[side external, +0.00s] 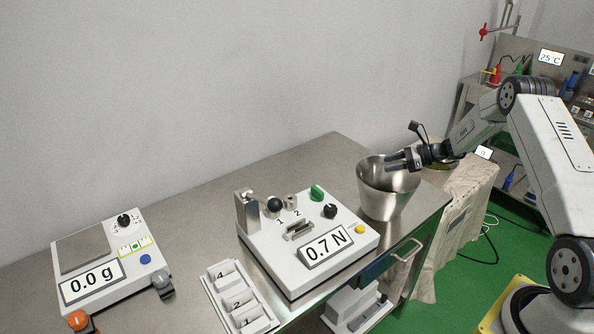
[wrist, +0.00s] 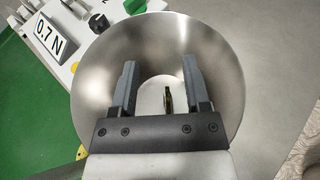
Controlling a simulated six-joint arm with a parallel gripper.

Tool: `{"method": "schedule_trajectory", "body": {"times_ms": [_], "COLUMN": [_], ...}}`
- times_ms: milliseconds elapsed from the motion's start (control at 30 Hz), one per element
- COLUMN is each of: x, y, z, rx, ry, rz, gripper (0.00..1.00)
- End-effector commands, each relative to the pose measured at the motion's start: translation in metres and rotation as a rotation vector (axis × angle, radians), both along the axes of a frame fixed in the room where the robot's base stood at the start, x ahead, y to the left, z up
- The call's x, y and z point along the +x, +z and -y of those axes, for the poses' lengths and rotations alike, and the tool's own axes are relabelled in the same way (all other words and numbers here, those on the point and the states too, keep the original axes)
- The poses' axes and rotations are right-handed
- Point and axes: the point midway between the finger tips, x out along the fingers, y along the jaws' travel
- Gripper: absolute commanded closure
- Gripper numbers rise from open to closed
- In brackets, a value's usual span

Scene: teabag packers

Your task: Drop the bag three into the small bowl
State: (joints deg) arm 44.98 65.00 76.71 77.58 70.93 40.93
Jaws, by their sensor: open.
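The small bowl (side external: 383,201) is a deep, shiny metal vessel near the right end of the steel bench. In the wrist view the bowl (wrist: 225,75) opens below my gripper (wrist: 159,68). In the side view my gripper (side external: 393,163) is over the bowl's mouth. Its two fingers are spread apart. A thin dark item with a yellow-green edge (wrist: 168,100), seen nearly edge-on, shows between the fingers without touching either one. It may be bag three; no label is readable, and I cannot tell whether it is falling or resting in the bowl.
A force tester (side external: 276,252) reading 0.7 N, with knobs and a post, stands left of the bowl. A numbered tray (side external: 258,322) is in front of it. A scale (side external: 140,284) reading 0.0 g is at the far left. Bare bench lies behind.

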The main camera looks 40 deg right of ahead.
Motion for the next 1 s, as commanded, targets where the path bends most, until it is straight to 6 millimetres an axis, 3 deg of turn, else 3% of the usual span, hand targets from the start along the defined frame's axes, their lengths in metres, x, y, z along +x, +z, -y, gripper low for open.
{"method": "schedule_trajectory", "body": {"times_ms": [333, 800, 1000], "x": [-0.008, -0.046, -0.053], "y": [0.005, 0.026, 0.03], "z": [0.008, 0.043, 0.048], "rx": [-0.001, 0.0, 0.001], "ry": [-0.002, -0.002, 0.0], "rz": [0.001, 0.0, -0.001], "gripper": [0.4, 0.4, 0.4]}}
